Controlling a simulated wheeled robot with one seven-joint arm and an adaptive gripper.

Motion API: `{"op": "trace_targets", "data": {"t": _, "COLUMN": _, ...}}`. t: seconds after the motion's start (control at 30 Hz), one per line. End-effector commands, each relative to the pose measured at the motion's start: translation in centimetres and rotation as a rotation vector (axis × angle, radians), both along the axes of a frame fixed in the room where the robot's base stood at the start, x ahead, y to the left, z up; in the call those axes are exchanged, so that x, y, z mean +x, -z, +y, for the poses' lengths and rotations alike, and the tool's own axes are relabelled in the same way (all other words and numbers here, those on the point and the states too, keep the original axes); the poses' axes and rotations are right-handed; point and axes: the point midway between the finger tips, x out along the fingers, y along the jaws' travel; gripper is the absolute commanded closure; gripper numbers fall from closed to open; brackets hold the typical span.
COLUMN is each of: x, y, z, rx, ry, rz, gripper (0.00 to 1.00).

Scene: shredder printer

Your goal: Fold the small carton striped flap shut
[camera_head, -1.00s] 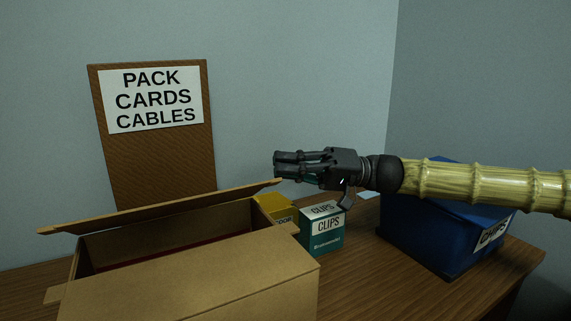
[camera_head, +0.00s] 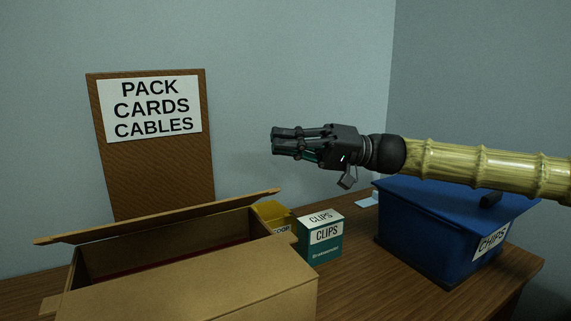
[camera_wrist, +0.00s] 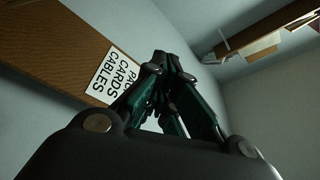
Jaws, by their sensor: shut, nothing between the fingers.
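A brown cardboard carton (camera_head: 200,284) stands open on the desk at the lower left in the head view. A long flap (camera_head: 160,218) stands out along its far side, and short flaps show at its ends. I see no stripes on any flap, so I cannot tell which is the striped one. My gripper (camera_head: 274,142) is shut and empty, in the air above and behind the carton's right end, pointing left. It touches nothing. In the wrist view its fingers (camera_wrist: 165,65) meet together. The carton does not show in the wrist view.
A teal CLIPS box (camera_head: 327,246) and a yellow box (camera_head: 272,214) stand right of the carton. A blue lidded CHIPS bin (camera_head: 425,240) stands under my arm. A board with a PACK CARDS CABLES sign (camera_head: 150,108) is at the back wall.

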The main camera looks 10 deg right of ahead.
Motion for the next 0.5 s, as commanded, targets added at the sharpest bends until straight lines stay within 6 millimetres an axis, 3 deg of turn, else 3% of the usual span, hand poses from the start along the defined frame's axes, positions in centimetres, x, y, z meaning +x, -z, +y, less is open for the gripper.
{"op": "trace_targets", "data": {"t": 0.1, "x": 0.0, "y": -1.8, "z": 0.0, "rx": 0.000, "ry": 0.000, "rz": -0.002, "gripper": 1.00}}
{"op": "trace_targets", "data": {"t": 0.33, "x": 0.0, "y": -3.4, "z": 0.1, "rx": -0.004, "ry": -0.001, "rz": 0.000, "gripper": 1.00}}
{"op": "trace_targets", "data": {"t": 0.5, "x": -0.2, "y": -4.2, "z": 2.3, "rx": -0.064, "ry": -0.022, "rz": 0.014, "gripper": 1.00}}
